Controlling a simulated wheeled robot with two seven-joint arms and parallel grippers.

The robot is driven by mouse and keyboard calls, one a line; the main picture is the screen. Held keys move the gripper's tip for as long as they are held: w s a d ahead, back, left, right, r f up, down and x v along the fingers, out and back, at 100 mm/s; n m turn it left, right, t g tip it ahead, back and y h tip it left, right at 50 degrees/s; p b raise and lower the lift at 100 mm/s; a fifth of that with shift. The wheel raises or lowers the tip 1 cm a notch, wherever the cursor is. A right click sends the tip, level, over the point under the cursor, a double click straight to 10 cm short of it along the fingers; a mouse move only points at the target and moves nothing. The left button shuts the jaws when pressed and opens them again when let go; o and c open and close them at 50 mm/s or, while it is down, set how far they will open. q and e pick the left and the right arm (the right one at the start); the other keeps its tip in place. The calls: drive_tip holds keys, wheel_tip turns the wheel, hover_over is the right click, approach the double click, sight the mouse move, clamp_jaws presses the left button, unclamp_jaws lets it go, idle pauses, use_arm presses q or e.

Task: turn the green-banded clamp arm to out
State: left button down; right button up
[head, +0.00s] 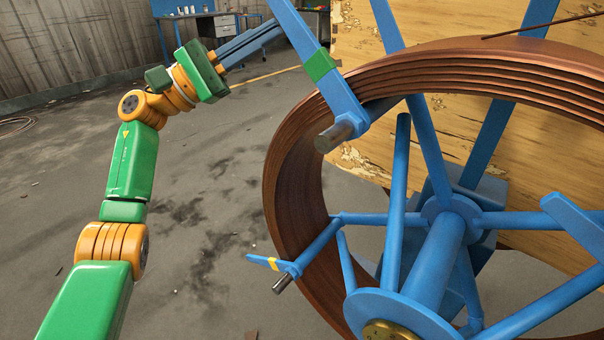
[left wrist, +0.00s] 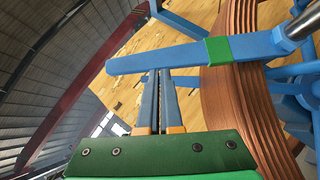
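The clamp arm is a flat blue bar with a green band (head: 320,65). In the head view it slants from the top centre down to a grey metal pin (head: 334,137) at the coil's upper left rim. In the left wrist view the green-banded clamp arm (left wrist: 150,61) lies across the picture, its free end to the left, its band in front of the coil. My left gripper (head: 277,32) points at the bar from the left. Its two blue fingers (left wrist: 161,72) lie close together, tips just below the bar; contact is unclear. My right gripper is out of view.
A brown pipe coil (head: 300,190) sits on a blue spoked reel (head: 440,265). A yellow-banded clamp arm (head: 272,263) is at lower left, another blue arm (head: 575,222) at right. A wooden panel (head: 375,60) stands behind. The floor (head: 200,230) at left is open.

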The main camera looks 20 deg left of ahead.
sight(289, 11)
use_arm(q)
drive_tip(key=shift+s+d+r+m+g+p, duration=0.15)
drive_tip(key=shift+d+r+m+g+p, duration=0.25)
drive_tip(key=shift+r+m+p, duration=0.15)
drive_tip(key=shift+s+d+r+m+g+p, duration=0.15)
drive_tip(key=shift+d+r+m+g+p, duration=0.25)
drive_tip(key=shift+r+p, duration=0.25)
drive_tip(key=shift+s+d+r+m+p, duration=0.25)
drive_tip(key=shift+d+m+p, duration=0.1)
drive_tip(key=shift+m+p, duration=0.15)
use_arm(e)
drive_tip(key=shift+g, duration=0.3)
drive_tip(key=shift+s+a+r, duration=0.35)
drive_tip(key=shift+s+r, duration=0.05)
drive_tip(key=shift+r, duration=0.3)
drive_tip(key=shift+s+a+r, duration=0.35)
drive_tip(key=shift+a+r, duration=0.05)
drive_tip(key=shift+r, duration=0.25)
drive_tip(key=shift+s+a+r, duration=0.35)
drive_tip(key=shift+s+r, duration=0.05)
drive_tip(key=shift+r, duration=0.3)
use_arm(q)
drive_tip(key=shift+f, duration=0.1)
